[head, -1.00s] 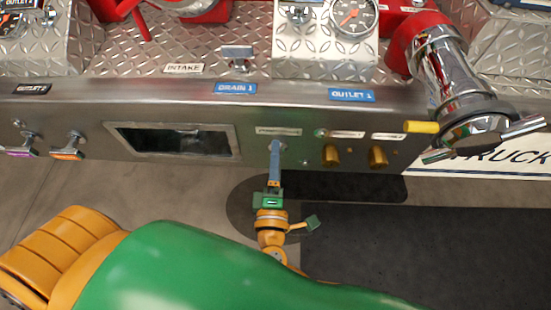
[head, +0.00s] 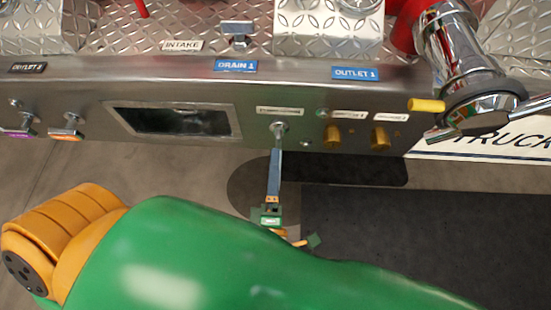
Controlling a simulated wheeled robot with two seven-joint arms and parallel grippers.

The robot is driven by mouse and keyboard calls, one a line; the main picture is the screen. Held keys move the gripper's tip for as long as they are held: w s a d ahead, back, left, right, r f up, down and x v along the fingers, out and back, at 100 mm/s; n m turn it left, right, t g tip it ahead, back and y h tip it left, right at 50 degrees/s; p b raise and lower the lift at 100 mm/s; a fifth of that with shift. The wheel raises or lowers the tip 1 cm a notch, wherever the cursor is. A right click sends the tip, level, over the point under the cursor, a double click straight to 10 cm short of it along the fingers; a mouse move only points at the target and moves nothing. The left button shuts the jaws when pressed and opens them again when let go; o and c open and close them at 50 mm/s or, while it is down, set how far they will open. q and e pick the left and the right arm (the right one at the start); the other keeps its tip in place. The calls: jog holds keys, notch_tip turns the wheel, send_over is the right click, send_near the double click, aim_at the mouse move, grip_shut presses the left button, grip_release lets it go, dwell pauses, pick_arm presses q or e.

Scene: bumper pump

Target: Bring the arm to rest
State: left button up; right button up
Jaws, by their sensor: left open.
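My left gripper (head: 275,155) is in front of the truck's pump panel (head: 260,90), just below a small silver pull knob (head: 279,129) under a white label. Its slim blue-grey fingers point up toward the knob. Its jaws are open, and I see nothing between them. The fingertips look close to the knob; the exact gap in depth cannot be told. My large green and orange left arm fills the lower part of the view and hides part of the wrist. My right gripper is not in view.
Two brass knobs (head: 332,137) sit right of the silver knob. A chrome outlet with a yellow-tipped handle (head: 427,105) sticks out at the right. A dark window (head: 172,119) and two small pull handles (head: 67,127) are at the left. Dark floor mat (head: 430,230) lies below.

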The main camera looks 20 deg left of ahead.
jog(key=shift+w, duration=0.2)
pick_arm(q)
jog(key=s+d+f+m+g+h, duration=0.1)
jog(key=d+f+m+g+h, duration=0.2)
jog(key=f+m, duration=0.65)
jog(key=s+f+m+g+h, duration=0.25)
jog(key=f+m+h, duration=0.4)
jog(key=f, duration=0.55)
jog(key=s+a+f+m+g+y, duration=0.4)
jog(key=s+a+f+m+g, duration=0.4)
jog(key=s+a+f, duration=0.45)
jog(key=s+r+g+p, duration=0.1)
jog(key=s+r+p, duration=0.1)
jog(key=r+p, duration=0.8)
jog(key=s+a+r+g+p, duration=0.1)
jog(key=r+g+p, duration=0.1)
jog(key=r+p, duration=0.8)
jog(key=shift+s+r+p, duration=0.3)
jog(key=shift+s+p, duration=0.1)
jog(key=shift+p, duration=0.65)
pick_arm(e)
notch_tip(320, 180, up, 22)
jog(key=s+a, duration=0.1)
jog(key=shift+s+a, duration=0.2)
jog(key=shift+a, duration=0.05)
